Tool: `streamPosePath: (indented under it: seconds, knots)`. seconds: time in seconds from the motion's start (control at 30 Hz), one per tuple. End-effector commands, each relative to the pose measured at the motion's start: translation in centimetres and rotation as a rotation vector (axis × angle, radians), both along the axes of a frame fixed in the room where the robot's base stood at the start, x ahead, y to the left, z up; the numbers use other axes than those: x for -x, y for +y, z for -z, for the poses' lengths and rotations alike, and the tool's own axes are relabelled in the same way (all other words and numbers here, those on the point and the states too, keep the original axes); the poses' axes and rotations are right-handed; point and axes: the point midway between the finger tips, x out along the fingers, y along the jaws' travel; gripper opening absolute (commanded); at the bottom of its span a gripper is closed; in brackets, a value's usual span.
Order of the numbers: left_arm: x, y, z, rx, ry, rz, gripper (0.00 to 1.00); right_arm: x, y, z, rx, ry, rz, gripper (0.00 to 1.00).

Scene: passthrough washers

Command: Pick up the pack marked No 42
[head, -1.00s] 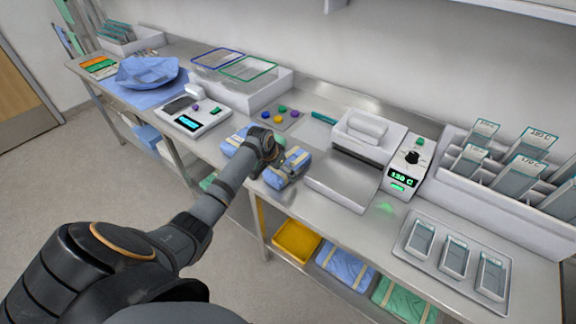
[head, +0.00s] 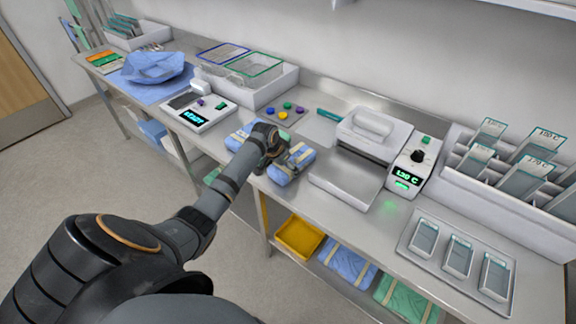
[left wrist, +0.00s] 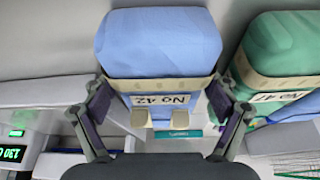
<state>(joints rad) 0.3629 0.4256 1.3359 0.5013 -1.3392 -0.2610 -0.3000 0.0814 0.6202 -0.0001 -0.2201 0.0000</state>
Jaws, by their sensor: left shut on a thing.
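The pack marked No 42 is a blue wrapped bundle with a tan band and a white label. In the left wrist view the pack (left wrist: 160,45) fills the upper middle, its label upside down. My left gripper (left wrist: 165,112) is shut on it, with one finger at each side of the band. In the head view the same blue pack (head: 296,160) shows at the bench's front, and my left gripper (head: 274,157) partly covers it. I cannot tell whether it touches the bench. My right gripper is in neither view.
Another blue pack (head: 238,137) lies left of my gripper. A green pack (left wrist: 275,45) stands close beside the held one. The sealer (head: 345,185) with its 130 C display is to the right, and a scale (head: 200,113) to the left. A small tray holds coloured discs (head: 287,106).

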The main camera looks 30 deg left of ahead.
Motion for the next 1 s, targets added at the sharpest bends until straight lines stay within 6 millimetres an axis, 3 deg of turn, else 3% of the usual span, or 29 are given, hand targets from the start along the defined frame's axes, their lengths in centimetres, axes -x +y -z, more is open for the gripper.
streamPosePath:
  seconds: [0.3,0.43,0.67,0.8,1.0]
  knots:
    - [-0.2,0.1,-3.0,-0.002,-0.008,0.001,0.33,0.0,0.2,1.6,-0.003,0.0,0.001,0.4]
    - [1.1,-0.7,-4.7,-0.003,-0.007,0.002,0.33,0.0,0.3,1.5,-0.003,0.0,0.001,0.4]
    - [4.2,-2.6,-9.0,-0.006,-0.008,0.004,0.33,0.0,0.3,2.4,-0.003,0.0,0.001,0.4]
    - [7.4,-4.4,-10.4,-0.007,-0.004,0.005,0.33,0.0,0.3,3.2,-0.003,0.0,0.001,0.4]
    - [10.6,-6.4,-12.2,-0.004,-0.004,0.003,0.33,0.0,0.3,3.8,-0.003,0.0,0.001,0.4]
